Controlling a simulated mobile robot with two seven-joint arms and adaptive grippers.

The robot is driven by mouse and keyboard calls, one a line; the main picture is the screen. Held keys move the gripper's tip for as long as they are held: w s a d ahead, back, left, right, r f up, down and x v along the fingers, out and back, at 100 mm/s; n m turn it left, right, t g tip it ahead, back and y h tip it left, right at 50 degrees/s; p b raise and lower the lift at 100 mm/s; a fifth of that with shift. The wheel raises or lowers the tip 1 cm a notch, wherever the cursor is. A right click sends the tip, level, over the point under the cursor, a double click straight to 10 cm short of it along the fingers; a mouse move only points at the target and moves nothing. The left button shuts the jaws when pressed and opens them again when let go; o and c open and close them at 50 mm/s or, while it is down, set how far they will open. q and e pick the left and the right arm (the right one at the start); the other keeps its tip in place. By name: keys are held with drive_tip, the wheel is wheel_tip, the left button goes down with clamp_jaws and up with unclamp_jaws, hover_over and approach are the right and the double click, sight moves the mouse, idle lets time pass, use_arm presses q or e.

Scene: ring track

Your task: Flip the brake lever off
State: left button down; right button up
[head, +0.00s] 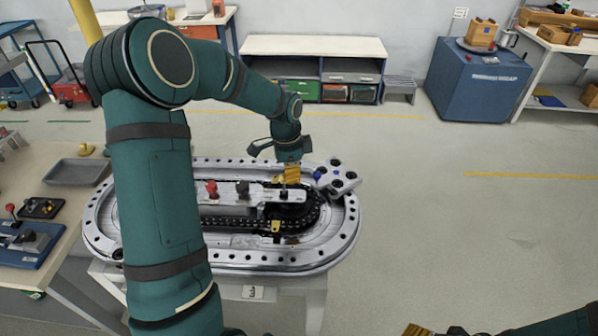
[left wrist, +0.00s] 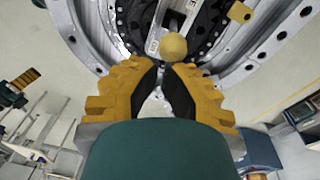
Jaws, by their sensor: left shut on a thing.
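The oval grey ring track (head: 140,258) stands in front of me, with a dark chain inside it. My left gripper (head: 285,178) points down over the right part of its centre plate. In the left wrist view, a lever with a tan ball knob (left wrist: 173,46) shows at the fingertips of my left gripper (left wrist: 165,70), which is shut on it. I take this as the brake lever; its lower part is hidden. A red-knobbed part (head: 211,188) stands left on the centre plate. My right gripper (head: 432,331) shows only partly at the bottom edge.
A grey plate with dark round caps (head: 338,178) lies at the track's right end, close to my left gripper. A side table on the left holds a grey tray (head: 77,171) and a blue base (head: 30,243). The floor on the right is clear.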

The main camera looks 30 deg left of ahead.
sight(281, 176)
use_arm(q)
drive_tip(key=shift+s+a+r+t+h, duration=0.15)
drive_tip(key=shift+s+a+t+h, duration=0.2)
drive_tip(key=shift+a+h, duration=0.25)
drive_tip(key=shift+s+a+t+h, duration=0.35)
drive_tip(key=shift+a+t+h, duration=0.15)
drive_tip(key=shift+h, duration=0.3)
drive_tip(key=shift+s+a, duration=0.15)
drive_tip(key=shift+a, duration=0.15)
drive_tip(key=shift+s+a, duration=0.1)
drive_tip(key=shift+a, duration=0.05)
wheel_tip(281, 176, up, 12)
drive_tip(key=a+p, duration=0.1)
drive_tip(key=shift+a+f+p, duration=0.2)
drive_tip(key=shift+a+p, duration=0.15)
drive_tip(key=shift+f, duration=0.1)
